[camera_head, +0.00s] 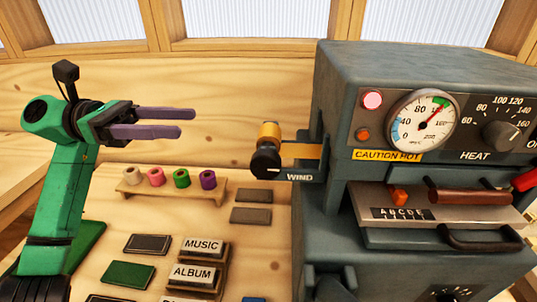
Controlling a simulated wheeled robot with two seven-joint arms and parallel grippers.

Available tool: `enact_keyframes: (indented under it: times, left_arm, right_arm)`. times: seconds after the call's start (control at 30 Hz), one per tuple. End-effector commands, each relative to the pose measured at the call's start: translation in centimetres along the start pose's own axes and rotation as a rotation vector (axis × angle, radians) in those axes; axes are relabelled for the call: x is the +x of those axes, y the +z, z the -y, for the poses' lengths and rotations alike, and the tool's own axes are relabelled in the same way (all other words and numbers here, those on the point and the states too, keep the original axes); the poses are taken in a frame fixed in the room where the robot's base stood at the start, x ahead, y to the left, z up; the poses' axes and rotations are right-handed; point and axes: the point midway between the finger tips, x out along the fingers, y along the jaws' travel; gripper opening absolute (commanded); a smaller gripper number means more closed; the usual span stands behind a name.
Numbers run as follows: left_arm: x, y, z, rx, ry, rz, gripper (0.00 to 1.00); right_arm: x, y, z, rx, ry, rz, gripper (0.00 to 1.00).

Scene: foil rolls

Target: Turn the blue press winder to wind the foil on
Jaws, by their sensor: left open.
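The blue-grey press (335,110) stands at the right. Its winder, a black knob (266,160) on a bracket marked WIND, sticks out from the press's left side. A gold foil roll (269,135) sits at the winder, and a gold strip (302,151) runs from there toward the press. My left gripper (187,122), with two purple fingers, is open and empty. It is to the left of the winder and apart from it, its fingers pointing right. My right gripper does not show.
A wooden rack (150,190) holds several coloured foil rolls on the table. Blocks marked MUSIC (203,246) and ALBUM (193,273) and flat dark and green pieces lie in front. The press has a gauge (423,120), a CAUTION HOT label and a heat dial (501,135).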

Motion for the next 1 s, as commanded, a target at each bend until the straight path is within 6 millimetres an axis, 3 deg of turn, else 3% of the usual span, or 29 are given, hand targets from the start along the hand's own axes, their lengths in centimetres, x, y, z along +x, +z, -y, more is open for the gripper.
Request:
enact_keyframes:
  times: [0.03,0.2,0.3,0.47,1.0]
  left_arm:
    - [0.0,-1.9,0.0,0.000,0.000,0.000,0.60]
    - [0.0,-5.0,0.0,0.000,0.000,0.001,0.60]
    - [0.0,-6.1,0.0,0.000,0.000,0.001,0.60]
    - [0.8,-5.8,0.0,-0.001,-0.002,0.002,0.60]
    - [13.3,-5.5,0.1,0.000,-0.002,0.003,0.60]
  right_arm:
    - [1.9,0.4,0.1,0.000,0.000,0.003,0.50]
    - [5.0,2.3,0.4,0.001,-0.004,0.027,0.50]
    - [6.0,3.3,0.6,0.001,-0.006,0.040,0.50]
    - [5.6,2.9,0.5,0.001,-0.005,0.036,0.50]
    - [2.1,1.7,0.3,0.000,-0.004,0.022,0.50]
